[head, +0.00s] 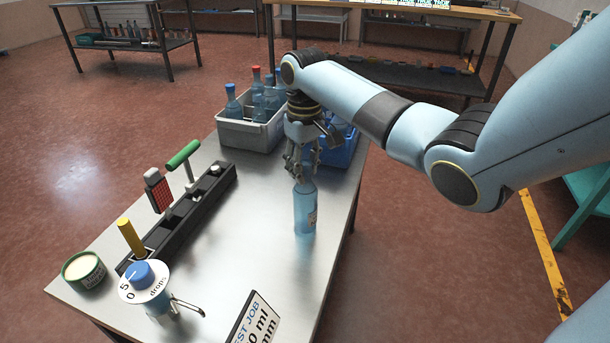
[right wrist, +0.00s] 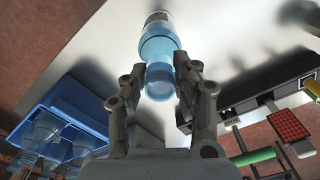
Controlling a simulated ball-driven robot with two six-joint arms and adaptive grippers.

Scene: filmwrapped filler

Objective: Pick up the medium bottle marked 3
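A translucent blue bottle (head: 305,212) stands upright on the metal table (head: 215,265), right of its middle. Part of a pale label shows on its right side, but I cannot read a number. My right gripper (head: 303,172) is above it, with its fingers on both sides of the bottle's neck. The right wrist view shows the bottle (right wrist: 160,50) between the two fingers (right wrist: 160,75). I cannot tell whether they press on it. Several similar bottles stand in a grey crate (head: 240,136) and a blue crate (head: 340,154). My left gripper is not in view.
A black rack (head: 190,215) with a green-handled tool (head: 183,154) and a yellow-handled tool (head: 131,238) is at left. A blue-knobbed dispenser (head: 142,275), round tin (head: 84,270) and job sign (head: 256,322) are near the front. Bare tabletop surrounds the bottle's left and front.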

